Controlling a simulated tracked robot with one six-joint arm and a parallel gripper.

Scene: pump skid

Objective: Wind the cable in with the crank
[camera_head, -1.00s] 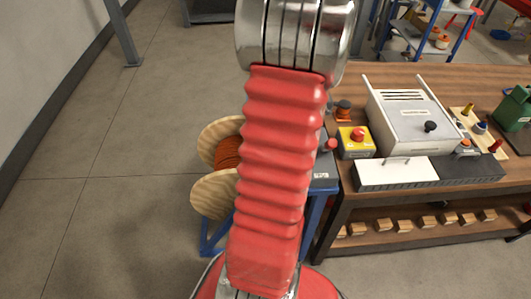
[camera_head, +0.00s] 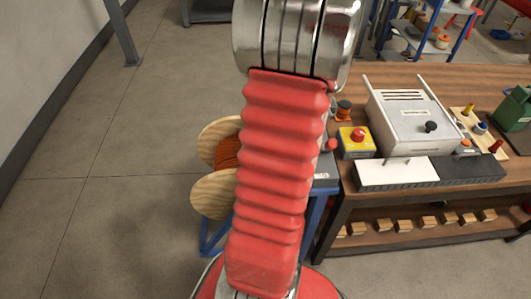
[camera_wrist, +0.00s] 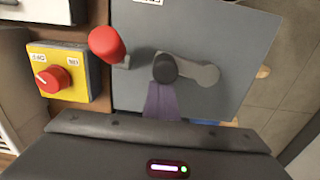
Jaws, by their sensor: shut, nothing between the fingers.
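The crank shows in the wrist view as a grey arm (camera_wrist: 208,74) on a grey panel (camera_wrist: 235,35), with a red knob (camera_wrist: 107,44) at its left end. My gripper (camera_wrist: 165,70) is shut and empty. Its fingertips appear in front of the middle of the crank arm, right of the knob and apart from it. Whether they touch the arm cannot be told. In the head view, orange cable (camera_head: 228,153) lies on a wooden spool (camera_head: 213,195). My red arm hides part of the spool and most of the panel; the red knob (camera_head: 331,144) shows at its right edge.
A yellow box with a red switch (camera_wrist: 62,75) is close left of the panel; it also shows on the workbench (camera_head: 357,140). A white and grey machine (camera_head: 412,115) stands right of it. Wooden blocks lie on the shelf below. The floor at left is clear.

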